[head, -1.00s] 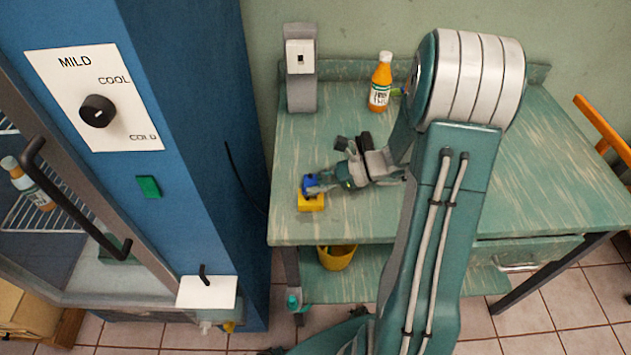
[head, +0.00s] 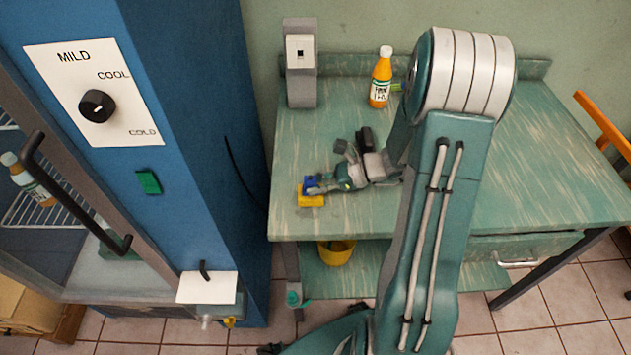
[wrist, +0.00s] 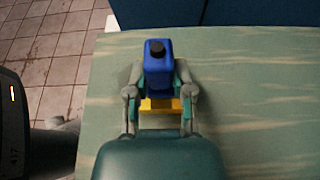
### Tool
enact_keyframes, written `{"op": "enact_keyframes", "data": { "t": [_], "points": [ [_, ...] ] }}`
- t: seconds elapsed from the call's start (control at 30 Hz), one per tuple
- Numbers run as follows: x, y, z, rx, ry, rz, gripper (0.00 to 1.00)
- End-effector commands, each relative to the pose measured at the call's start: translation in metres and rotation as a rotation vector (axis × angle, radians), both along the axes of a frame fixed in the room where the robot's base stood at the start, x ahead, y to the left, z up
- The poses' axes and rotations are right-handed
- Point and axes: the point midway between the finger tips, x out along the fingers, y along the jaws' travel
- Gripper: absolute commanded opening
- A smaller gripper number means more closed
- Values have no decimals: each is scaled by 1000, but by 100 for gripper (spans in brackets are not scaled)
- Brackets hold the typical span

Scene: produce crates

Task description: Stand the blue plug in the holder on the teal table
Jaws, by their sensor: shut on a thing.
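The blue plug (wrist: 159,72) is a small blue block with a dark round cap, held between the fingers of my gripper (wrist: 158,92). In the head view the plug (head: 311,183) shows at the tip of my gripper (head: 318,186), close to the front left edge of the teal table (head: 400,220). A yellow block, seemingly the holder (head: 311,200), lies right at the plug; it also shows in the wrist view (wrist: 160,105), partly hidden by the fingers. I cannot tell whether the plug sits in it or just above it.
An orange bottle (head: 381,80) stands at the back of the table, near a grey socket post (head: 301,70). A blue fridge (head: 200,120) stands close on the left. A yellow bucket (head: 336,253) is on the lower shelf. The table's right side is clear.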

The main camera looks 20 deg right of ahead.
Motion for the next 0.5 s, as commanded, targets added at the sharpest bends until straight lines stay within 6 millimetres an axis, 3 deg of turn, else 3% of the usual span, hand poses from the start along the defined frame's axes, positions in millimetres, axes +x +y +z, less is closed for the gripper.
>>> {"op": "enact_keyframes", "data": {
  "t": [0.17,0.2,0.27,0.3,0.5],
  "points": [
    [0,0,-4,0,-1,0,0],
    [0,0,-4,0,-1,-1,39],
    [0,0,-4,0,-1,-1,66],
    [0,0,-4,0,-1,0,71],
    [0,0,-4,0,-1,0,71]
  ]
}}
